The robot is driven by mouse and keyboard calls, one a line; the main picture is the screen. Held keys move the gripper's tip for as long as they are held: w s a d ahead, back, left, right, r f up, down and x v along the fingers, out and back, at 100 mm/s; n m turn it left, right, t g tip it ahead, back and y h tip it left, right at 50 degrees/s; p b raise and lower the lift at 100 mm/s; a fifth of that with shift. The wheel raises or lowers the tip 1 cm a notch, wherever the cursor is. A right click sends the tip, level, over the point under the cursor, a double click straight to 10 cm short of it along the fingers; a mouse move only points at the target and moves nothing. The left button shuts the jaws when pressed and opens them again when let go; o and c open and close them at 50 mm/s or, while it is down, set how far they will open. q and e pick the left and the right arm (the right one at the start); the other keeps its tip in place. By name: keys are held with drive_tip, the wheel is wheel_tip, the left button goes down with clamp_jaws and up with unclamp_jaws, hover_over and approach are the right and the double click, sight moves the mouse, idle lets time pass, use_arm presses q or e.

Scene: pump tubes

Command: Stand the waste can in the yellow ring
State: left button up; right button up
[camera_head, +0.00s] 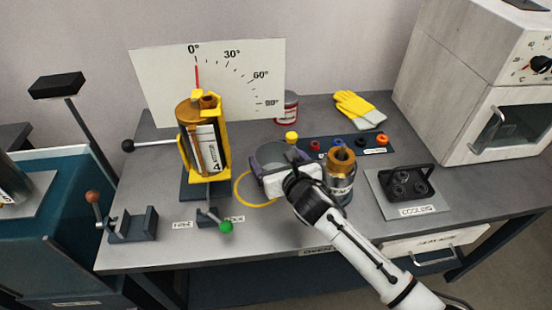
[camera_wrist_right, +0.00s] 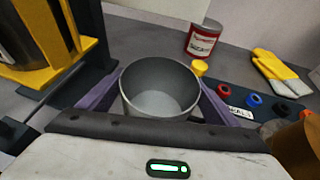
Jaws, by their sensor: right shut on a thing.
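The waste can appears to be the open grey can (camera_wrist_right: 160,90), which looks empty in the right wrist view. My right gripper (camera_head: 278,165) is shut on it, with a purple finger on each side. In the head view the gripper hides most of the can (camera_head: 272,153). The yellow ring (camera_head: 240,192) lies flat on the bench; its left and front arc shows, and its right part is hidden by the gripper and can. The can is over or near the ring's far right side. I cannot tell whether its bottom touches the bench. My left gripper is not in view.
A yellow frame (camera_head: 223,150) holding a brass cylinder stands close left of the ring, with a green-knobbed lever (camera_head: 226,227) in front. A brass-topped metal canister (camera_head: 341,180) stands close right of my gripper. A red-and-white tin (camera_head: 288,108) and a blue cap rack (camera_head: 350,147) are behind.

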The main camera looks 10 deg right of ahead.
drive_tip(key=o, duration=0.7)
drive_tip(key=shift+f, duration=0.1)
drive_tip(key=o, duration=0.4)
